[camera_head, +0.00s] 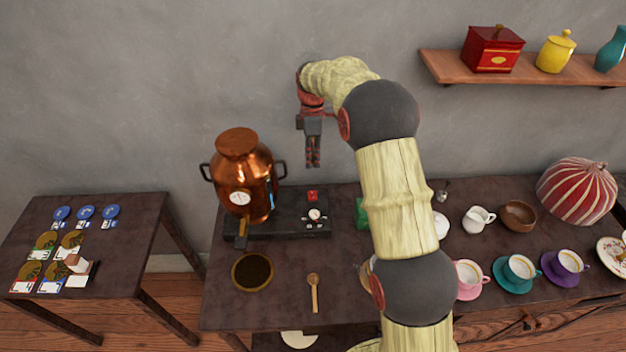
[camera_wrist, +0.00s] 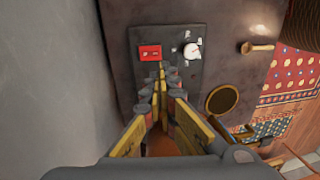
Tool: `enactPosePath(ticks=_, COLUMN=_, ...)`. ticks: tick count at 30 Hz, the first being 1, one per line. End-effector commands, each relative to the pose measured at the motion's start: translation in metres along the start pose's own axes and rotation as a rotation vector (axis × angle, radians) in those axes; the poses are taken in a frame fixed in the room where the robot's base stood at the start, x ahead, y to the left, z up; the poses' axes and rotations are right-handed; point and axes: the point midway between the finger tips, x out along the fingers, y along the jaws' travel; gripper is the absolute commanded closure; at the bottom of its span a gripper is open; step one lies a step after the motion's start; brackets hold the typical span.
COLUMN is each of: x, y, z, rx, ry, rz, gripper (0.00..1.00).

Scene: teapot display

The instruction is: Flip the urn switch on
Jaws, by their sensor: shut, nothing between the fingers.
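The copper urn (camera_head: 243,180) stands on a dark base (camera_head: 288,228) at the left of the dark table. A red switch (camera_head: 312,195) sits on the base's panel, right of the urn. In the wrist view the red switch (camera_wrist: 149,52) is just beyond my fingertips and slightly left of them. Whether it is on or off is too small to tell. A round white dial (camera_head: 314,214) is in front of the switch. My gripper (camera_head: 313,163) points down above the switch, apart from it. Its fingers are shut and empty, and they also show in the wrist view (camera_wrist: 161,68).
A round dark dish (camera_head: 252,271) and a wooden spoon (camera_head: 313,292) lie in front of the base. Cups (camera_head: 520,267) and a striped red cozy (camera_head: 578,190) stand on the right. A small side table (camera_head: 140,240) with cards is at the left.

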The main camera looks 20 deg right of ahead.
Motion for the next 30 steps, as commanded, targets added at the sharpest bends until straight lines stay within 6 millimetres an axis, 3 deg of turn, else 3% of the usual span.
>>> enactPosePath(ticks=18, x=0.113, y=0.000, z=0.000, rx=0.001, ry=0.000, rz=-0.002, gripper=1.00)
enactPosePath(ticks=24, x=0.131, y=0.000, z=0.000, rx=0.001, ry=0.000, rz=-0.001, gripper=1.00)
enactPosePath(ticks=30, x=0.135, y=0.000, z=0.000, rx=0.001, ry=0.000, rz=0.000, gripper=1.00)
